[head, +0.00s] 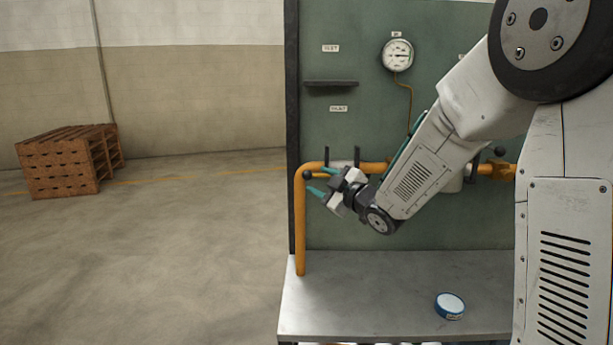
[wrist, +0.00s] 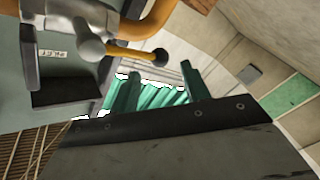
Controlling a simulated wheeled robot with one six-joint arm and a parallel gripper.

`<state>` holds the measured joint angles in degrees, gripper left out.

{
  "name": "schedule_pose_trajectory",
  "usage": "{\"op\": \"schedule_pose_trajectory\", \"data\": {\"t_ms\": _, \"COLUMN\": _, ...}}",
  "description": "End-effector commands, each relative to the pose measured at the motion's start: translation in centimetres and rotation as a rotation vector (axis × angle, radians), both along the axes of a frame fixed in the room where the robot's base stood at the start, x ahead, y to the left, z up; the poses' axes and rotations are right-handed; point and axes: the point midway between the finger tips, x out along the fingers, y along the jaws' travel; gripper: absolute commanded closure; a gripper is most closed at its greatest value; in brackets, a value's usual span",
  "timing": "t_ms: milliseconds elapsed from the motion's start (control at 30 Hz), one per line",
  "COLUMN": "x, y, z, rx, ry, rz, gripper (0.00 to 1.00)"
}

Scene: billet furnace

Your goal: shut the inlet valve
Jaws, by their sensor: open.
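The inlet valve shows in the wrist view as a grey body (wrist: 88,48) on the orange pipe. Its short yellow lever (wrist: 125,51) ends in a black ball knob (wrist: 159,56). In the head view the knob (head: 308,174) shows by the pipe's left bend, and my gripper hides much of the valve. My gripper (head: 316,181) is open with teal fingers, close to the knob. In the wrist view the knob appears between and just beyond the fingertips of my gripper (wrist: 155,82). I cannot tell whether they touch it.
The orange pipe (head: 300,230) drops to a grey bench (head: 370,290) before a green panel (head: 340,215). A gauge (head: 398,55) and a small shelf (head: 331,83) are above. Another black knob (head: 500,151) is right. A blue-rimmed roll (head: 449,306) lies on the bench. Pallets (head: 62,165) stand far left.

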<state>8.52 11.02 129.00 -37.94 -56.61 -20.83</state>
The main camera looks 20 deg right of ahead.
Motion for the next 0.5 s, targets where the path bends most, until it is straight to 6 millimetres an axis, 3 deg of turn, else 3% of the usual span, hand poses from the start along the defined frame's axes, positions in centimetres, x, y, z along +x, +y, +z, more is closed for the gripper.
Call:
{"op": "schedule_pose_trajectory", "data": {"t_ms": 300, "x": 4.6, "y": 2.0, "z": 0.0, "rx": 0.001, "ry": 0.001, "rz": -0.001, "gripper": 0.54}}
{"op": "schedule_pose_trajectory", "data": {"t_ms": 500, "x": 5.9, "y": 2.5, "z": 0.0, "rx": 0.001, "ry": 0.001, "rz": -0.001, "gripper": 0.54}}
